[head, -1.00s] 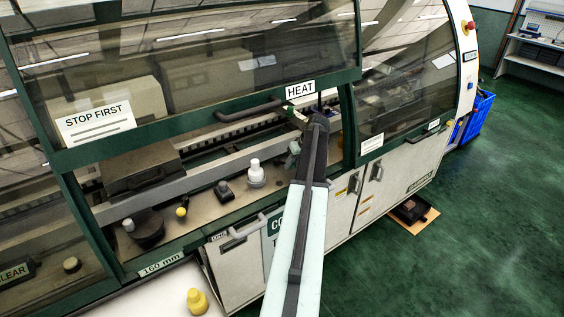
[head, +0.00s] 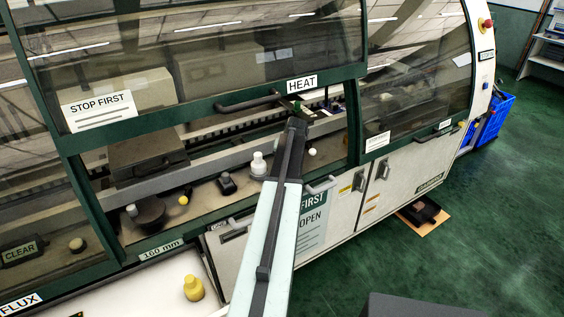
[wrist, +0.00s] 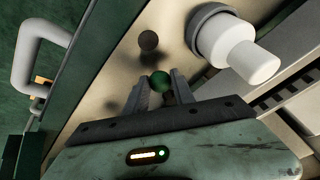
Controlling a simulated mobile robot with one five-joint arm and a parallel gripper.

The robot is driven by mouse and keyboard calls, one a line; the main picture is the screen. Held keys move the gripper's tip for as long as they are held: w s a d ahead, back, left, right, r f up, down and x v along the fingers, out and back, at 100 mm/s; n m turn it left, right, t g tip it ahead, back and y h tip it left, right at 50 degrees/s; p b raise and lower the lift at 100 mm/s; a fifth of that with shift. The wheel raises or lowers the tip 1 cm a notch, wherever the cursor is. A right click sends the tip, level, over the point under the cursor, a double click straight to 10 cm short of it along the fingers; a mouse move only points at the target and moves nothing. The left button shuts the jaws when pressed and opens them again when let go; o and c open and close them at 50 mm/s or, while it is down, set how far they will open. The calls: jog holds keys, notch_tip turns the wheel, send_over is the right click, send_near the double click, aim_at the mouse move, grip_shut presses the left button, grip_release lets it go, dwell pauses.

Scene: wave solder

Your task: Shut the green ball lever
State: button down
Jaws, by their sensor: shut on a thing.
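The green ball (wrist: 159,80) of the lever sits between the two fingers of my gripper (wrist: 157,92) in the wrist view. The fingers are shut on it, one on either side. The lever's stem below the ball is mostly hidden by my gripper. In the head view, my gripper (head: 304,110) reaches through the machine's front opening under the HEAT label (head: 301,84), and a small patch of green shows there. Much of the fingers is too small or hidden to make out in that view.
A white stepped knob (head: 258,163) stands on the machine's deck, large beside my gripper in the wrist view (wrist: 235,48). A dark ball (wrist: 148,40) is ahead of the fingers. A white ball (head: 312,151) is right of my arm. A raised glazed cover (head: 200,60) hangs above.

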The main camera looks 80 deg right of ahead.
jog(key=shift+d, duration=0.25)
jog(key=c, duration=1.1)
grip_release()
jog(key=shift+s, duration=0.15)
jog(key=shift+o, duration=0.2)
jog(key=shift+r, duration=0.1)
jog(key=p+v, duration=0.7)
jog(key=shift+s+a+r, duration=0.15)
jog(key=shift+r, duration=0.15)
